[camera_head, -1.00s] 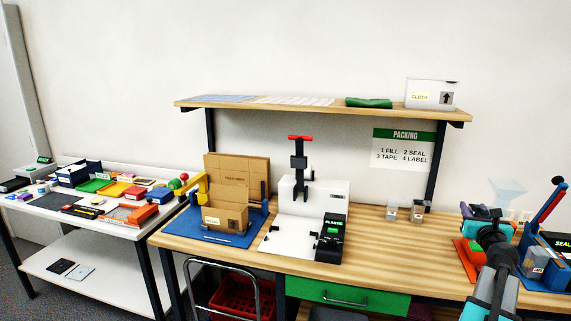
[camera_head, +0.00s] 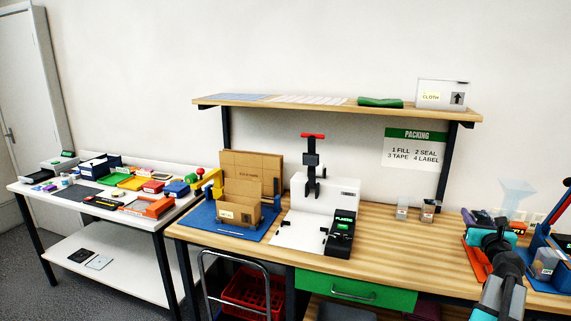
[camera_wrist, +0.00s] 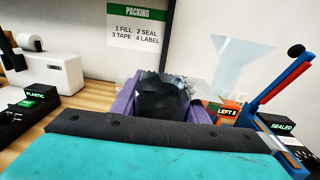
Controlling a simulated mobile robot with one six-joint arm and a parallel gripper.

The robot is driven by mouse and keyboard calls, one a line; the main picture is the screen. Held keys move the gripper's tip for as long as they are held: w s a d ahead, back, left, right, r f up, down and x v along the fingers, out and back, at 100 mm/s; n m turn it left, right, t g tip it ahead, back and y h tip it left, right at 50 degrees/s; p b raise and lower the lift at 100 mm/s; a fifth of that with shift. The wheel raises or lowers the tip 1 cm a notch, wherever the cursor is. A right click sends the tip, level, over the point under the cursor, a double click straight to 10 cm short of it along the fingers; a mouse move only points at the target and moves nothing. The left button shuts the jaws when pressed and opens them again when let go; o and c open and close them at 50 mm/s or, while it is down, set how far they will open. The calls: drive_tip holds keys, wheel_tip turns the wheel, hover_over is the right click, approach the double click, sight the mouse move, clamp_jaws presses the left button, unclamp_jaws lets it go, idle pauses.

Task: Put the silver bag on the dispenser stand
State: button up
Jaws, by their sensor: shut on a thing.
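The silver bag (camera_wrist: 160,103), dark grey and crumpled at its top, is between the two purple fingers of my gripper (camera_wrist: 162,92) in the wrist view. My gripper is shut on it. In the head view my gripper (camera_head: 487,222) is at the right end of the wooden bench; the bag is hard to make out there. A clear funnel (camera_head: 516,196) stands behind my gripper, likely part of the dispenser stand. The funnel also shows in the wrist view (camera_wrist: 226,58), behind and right of the bag. An orange-red part labelled LEFT 5 (camera_wrist: 228,110) is below it, partly hidden.
A blue device with a red lever (camera_wrist: 287,77) and a SEALED display stands at the right. A white machine marked PLASTIC (camera_head: 326,195) and an open carton (camera_head: 240,212) stand left. A shelf (camera_head: 335,106) hangs above.

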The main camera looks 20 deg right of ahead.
drive_tip(key=w+a+f+n+t+y, duration=0.1)
drive_tip(key=w+a+f+n+y, duration=0.4)
drive_tip(key=a, duration=0.6)
drive_tip(key=w+a+f+n+t+y, duration=0.15)
drive_tip(key=w+a+y, duration=0.35)
drive_tip(key=a, duration=0.6)
drive_tip(key=w+a+f+n+y, duration=0.25)
drive_tip(key=w+a+f, duration=0.35)
drive_tip(key=a, duration=0.6)
drive_tip(key=s+a+f+n+g+y, duration=0.2)
drive_tip(key=a+n+g+y, duration=0.3)
drive_tip(key=a, duration=1.2)
drive_tip(key=s+a+f+n+g+y, duration=0.3)
drive_tip(key=a+y, duration=0.4)
drive_tip(key=a, duration=0.9)
wheel_tip(320, 180, down, 9)
drive_tip(key=w+b, duration=0.1)
drive_tip(key=b, duration=0.9)
drive_tip(key=shift+n+t, duration=0.3)
drive_tip(key=shift+t, duration=0.15)
drive_tip(key=shift+w+d+r, duration=0.15)
